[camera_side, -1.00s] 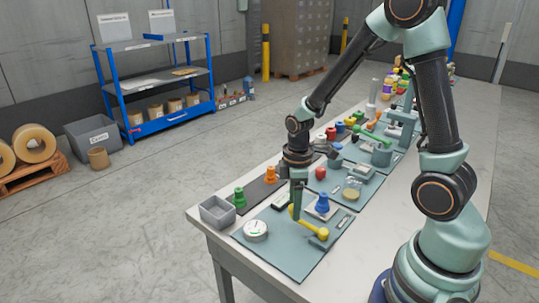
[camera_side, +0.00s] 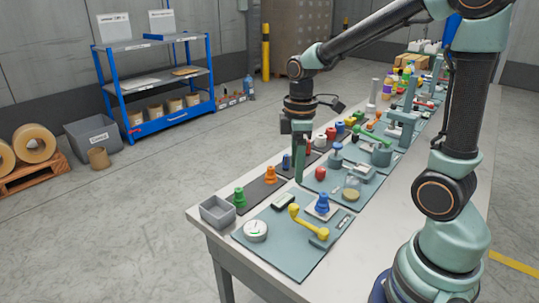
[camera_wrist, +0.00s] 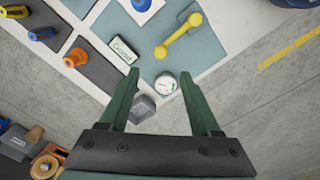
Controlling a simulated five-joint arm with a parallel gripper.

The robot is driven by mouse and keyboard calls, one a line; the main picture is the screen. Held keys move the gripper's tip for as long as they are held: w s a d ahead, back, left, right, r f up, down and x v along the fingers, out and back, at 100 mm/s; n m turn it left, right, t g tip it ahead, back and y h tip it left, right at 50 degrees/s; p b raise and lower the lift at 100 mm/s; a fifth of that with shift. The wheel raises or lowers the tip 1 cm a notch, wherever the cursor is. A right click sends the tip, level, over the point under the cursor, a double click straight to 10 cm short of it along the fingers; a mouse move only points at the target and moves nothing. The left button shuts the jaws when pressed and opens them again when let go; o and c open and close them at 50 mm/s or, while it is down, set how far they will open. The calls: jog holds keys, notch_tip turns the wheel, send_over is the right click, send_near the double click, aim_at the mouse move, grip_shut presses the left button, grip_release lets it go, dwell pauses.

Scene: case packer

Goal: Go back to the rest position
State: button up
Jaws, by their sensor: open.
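My gripper (camera_side: 299,158) is raised above the bench in the side view, with its fingers pointing down and nothing between them. In the wrist view my gripper (camera_wrist: 165,85) shows two green fingers spread apart and empty. The handle also shows in the wrist view (camera_wrist: 180,36). The gripper is clear of the handle and touches nothing that I can see.
A round white dial (camera_side: 256,230), a blue piece (camera_side: 322,204) and a grey bin (camera_side: 217,211) stand at the near end. Green (camera_side: 240,197) and orange (camera_side: 270,175) pieces stand on a dark strip. More fixtures crowd the bench's far part.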

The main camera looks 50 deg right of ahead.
jog(key=shift+r, duration=0.35)
jog(key=s+a+r+m+t, duration=0.4)
jog(key=a+r+m+t, duration=0.1)
jog(key=r+m, duration=0.2)
jog(key=shift+s+r+m+t, duration=0.25)
jog(key=shift+r+m+t, duration=0.05)
jog(key=shift+m, duration=0.6)
